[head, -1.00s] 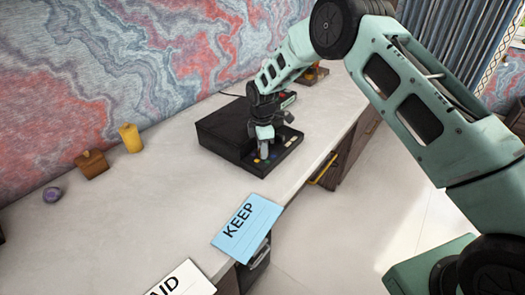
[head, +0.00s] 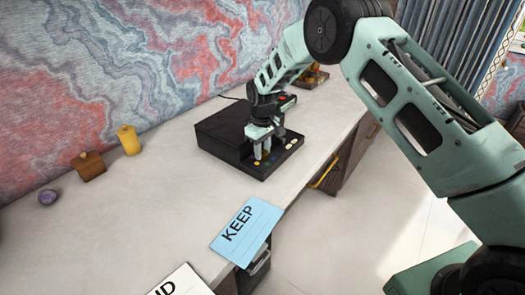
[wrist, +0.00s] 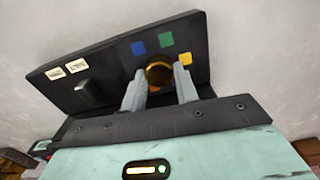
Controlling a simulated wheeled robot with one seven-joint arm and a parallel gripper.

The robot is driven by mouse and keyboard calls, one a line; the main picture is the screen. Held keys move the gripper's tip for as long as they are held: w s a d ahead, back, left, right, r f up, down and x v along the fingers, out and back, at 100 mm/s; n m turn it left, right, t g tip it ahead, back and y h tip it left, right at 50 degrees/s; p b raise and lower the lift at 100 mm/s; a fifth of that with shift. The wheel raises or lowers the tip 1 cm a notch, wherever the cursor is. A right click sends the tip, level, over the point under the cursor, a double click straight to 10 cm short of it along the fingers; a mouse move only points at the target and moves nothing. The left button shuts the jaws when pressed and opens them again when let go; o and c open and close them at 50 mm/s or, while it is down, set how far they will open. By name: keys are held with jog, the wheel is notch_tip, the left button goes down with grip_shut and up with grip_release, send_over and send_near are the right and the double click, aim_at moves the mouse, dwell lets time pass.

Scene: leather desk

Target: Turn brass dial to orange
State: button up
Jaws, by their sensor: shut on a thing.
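The brass dial (wrist: 159,70) sits on the sloping front of a black box (head: 220,132). In the wrist view it is between my two grey fingertips, and my gripper (wrist: 160,80) is shut on it. Around the dial are a blue patch (wrist: 138,47), a green patch (wrist: 166,39) and a yellow patch (wrist: 185,58). A bit of orange (wrist: 155,89) shows between the fingers, mostly hidden. In the head view my gripper (head: 262,157) points down onto the panel and hides the dial. I cannot tell which patch the dial points at.
Two pale labels (wrist: 67,69) and a dark knob (wrist: 90,93) are on the same panel. A blue KEEP card (head: 245,231) lies at the desk's front edge. A yellow object (head: 130,140), a brown block (head: 89,166) and a purple object (head: 47,197) stand at left.

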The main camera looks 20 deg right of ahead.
jog(key=m, duration=0.7)
jog(key=shift+r, duration=0.1)
jog(key=m, duration=0.4)
jog(key=shift+d, duration=0.1)
jog(key=m, duration=0.3)
jog(key=shift+m, duration=0.3)
jog(key=m+p, duration=0.1)
jog(key=m, duration=0.5)
jog(key=shift+d, duration=0.1)
jog(key=m, duration=0.5)
jog(key=shift+s+m+p, duration=0.1)
jog(key=shift+m+p, duration=0.2)
jog(key=shift+p, duration=0.05)
jog(key=o, duration=1)
